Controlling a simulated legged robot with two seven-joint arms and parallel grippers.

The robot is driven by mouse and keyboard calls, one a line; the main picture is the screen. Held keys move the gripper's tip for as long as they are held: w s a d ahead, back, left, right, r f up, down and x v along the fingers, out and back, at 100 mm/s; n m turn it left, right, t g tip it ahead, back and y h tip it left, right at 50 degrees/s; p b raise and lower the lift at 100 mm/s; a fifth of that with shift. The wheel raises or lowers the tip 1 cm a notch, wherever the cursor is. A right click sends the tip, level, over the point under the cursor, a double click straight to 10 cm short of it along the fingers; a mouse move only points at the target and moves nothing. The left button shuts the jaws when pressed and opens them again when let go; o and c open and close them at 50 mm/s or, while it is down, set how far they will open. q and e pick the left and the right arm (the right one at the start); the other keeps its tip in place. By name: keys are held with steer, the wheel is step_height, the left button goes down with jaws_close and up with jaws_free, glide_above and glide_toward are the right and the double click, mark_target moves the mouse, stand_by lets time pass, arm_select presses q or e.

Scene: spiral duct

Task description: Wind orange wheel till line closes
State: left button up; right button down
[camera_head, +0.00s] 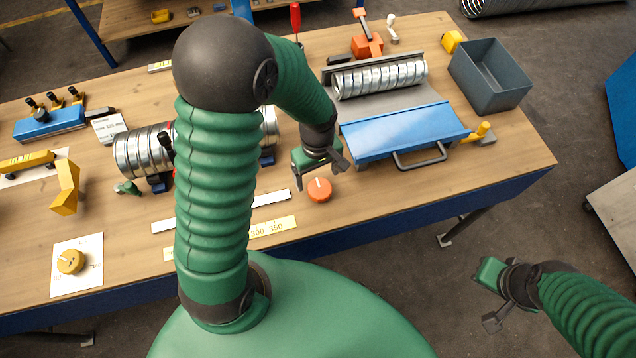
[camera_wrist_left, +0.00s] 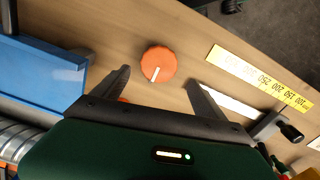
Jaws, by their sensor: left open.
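The orange wheel (camera_head: 319,189) is a round knob with a short white line on its top, lying near the front edge of the wooden table. In the head view the line points up and slightly left. In the left wrist view the wheel (camera_wrist_left: 158,58) shows whole, its white line running from the middle towards my gripper. My left gripper (camera_head: 322,170) is open just behind the wheel; its fingers (camera_wrist_left: 158,77) are spread to either side, apart from it. My right gripper (camera_head: 492,298) hangs over the floor at right, clear of the table; its jaw gap is unclear.
A blue plate with a grey handle (camera_head: 420,158) and a spiral duct piece (camera_head: 380,79) stand right of my left gripper. A yellow scale strip (camera_head: 272,227) and white strip (camera_head: 270,198) lie left of the wheel. A grey bin (camera_head: 490,78) stands at the far right.

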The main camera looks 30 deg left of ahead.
mark_target(319, 186)
arm_select(q)
steer(key=f, duration=0.5)
steer(key=shift+w+d+f, duration=0.1)
steer(key=shift+w+d, duration=0.15)
steer(key=shift+w, duration=0.05)
steer(key=shift+s+f, duration=0.25)
steer(key=shift+s, duration=0.05)
steer(key=shift+w+a+f, duration=0.1)
steer(key=shift+w+a, duration=0.05)
steer(key=shift+w, duration=0.05)
steer(key=c, duration=1.4)
